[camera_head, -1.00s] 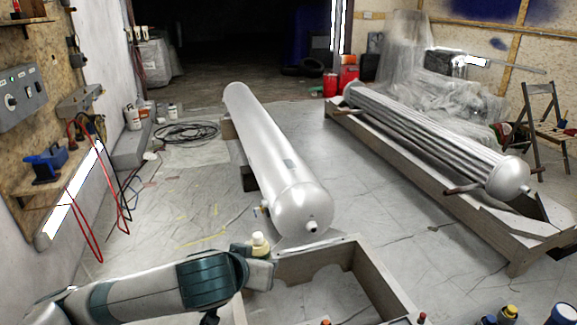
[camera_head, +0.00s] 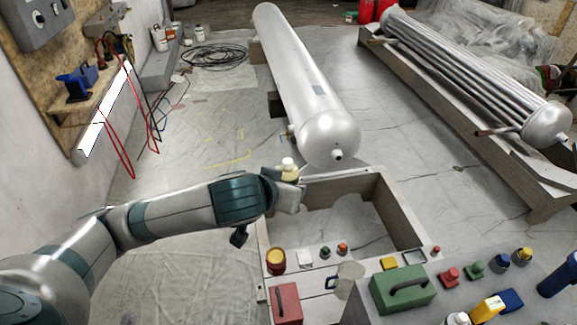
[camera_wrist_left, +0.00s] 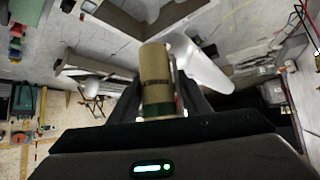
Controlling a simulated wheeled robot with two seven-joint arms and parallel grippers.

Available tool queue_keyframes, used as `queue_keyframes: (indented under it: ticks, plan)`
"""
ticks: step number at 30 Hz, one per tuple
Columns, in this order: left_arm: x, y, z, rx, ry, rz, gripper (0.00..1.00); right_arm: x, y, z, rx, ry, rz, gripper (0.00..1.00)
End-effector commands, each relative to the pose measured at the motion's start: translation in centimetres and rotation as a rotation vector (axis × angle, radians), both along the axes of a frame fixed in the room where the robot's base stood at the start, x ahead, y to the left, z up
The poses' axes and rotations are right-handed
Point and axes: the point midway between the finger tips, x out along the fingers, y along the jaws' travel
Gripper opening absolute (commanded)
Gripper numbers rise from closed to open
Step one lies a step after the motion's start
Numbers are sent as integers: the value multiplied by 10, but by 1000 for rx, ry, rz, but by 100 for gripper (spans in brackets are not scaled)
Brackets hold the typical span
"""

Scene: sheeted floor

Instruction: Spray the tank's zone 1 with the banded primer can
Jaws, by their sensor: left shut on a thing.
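The tank (camera_head: 305,95) is a long pale silver cylinder, lying with its rounded end towards me in the head view. My left gripper (camera_head: 289,186) is shut on a can (camera_head: 289,174), just in front of and left of the tank's near end. The can has a cream top in the head view. In the left wrist view the can (camera_wrist_left: 155,75) is tan, with a dark green band and small dark marks, and stands between the fingers. The tank's zone markings cannot be made out. My right gripper is out of view.
A wooden frame (camera_head: 398,213) stands below the gripper, before the tank. A bench with a green toolbox (camera_head: 402,290), a red box (camera_head: 286,303) and several small cans fills the front. A ribbed cylinder (camera_head: 470,75) rests on a wooden cradle at right.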

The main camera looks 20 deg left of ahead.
Motion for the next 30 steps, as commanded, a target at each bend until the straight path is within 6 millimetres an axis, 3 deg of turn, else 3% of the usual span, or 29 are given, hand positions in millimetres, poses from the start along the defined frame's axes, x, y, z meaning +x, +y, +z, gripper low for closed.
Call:
queue_keyframes:
  ticks: [6,15,21,30]
  plan:
    - [-7,-6,-29,-15,2,-8,35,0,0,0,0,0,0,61]
    - [-19,1,-66,-2,3,7,35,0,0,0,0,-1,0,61]
    - [-23,7,-78,11,3,17,35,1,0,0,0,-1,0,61]
    - [-24,8,-79,14,2,18,35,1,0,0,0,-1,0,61]
